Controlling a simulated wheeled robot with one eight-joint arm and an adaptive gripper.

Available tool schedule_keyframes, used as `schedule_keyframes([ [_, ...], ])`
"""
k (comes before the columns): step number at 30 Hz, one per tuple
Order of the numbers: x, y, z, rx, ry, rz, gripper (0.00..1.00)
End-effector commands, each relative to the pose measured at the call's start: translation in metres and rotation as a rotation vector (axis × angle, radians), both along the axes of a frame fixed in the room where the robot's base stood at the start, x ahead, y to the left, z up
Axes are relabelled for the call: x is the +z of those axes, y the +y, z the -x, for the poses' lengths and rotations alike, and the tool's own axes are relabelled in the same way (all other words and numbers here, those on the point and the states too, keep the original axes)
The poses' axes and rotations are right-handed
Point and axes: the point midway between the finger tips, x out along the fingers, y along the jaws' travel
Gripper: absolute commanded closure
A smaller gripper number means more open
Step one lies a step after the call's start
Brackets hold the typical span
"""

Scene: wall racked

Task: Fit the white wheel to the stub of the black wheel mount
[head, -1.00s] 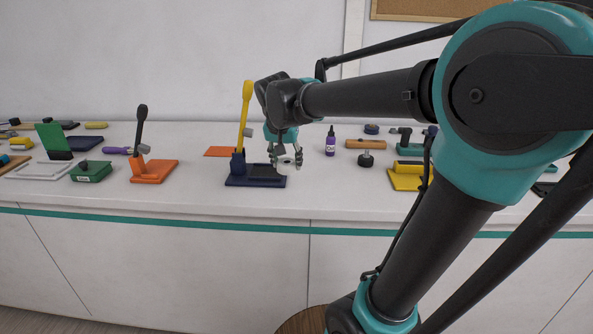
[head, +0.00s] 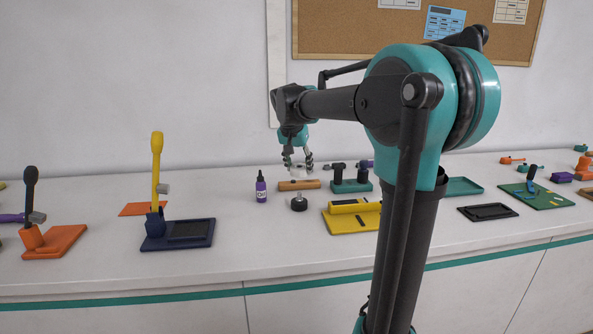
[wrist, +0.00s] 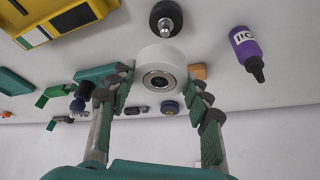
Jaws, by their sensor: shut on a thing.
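My gripper (head: 297,163) is shut on the white wheel (wrist: 161,62), above the bench. In the wrist view the wheel sits between the two fingers, its metal-ringed hub hole facing the camera; in the head view it is tiny and partly hidden by the fingers. The black wheel mount (head: 299,203) is a small round piece standing on the bench, below and in front of my gripper in the head view. In the wrist view the mount (wrist: 163,14) shows just beyond the wheel with its silver stub. Wheel and mount are apart.
A purple bottle (head: 261,188) stands left of the mount. A yellow fixture (head: 352,216) stands to its right. The bench front before the mount is clear.

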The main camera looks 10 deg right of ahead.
Motion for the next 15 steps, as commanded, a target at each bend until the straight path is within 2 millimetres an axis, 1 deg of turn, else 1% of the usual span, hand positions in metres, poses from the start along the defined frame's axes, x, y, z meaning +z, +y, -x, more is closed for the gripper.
schedule_keyframes([
  [10, -0.0006, 0.0, -0.0002, 0.0, 0.0, 0.0, 0.9],
  [15, -0.0076, 0.0, -0.0004, 0.0, 0.0, 0.0, 0.9],
])
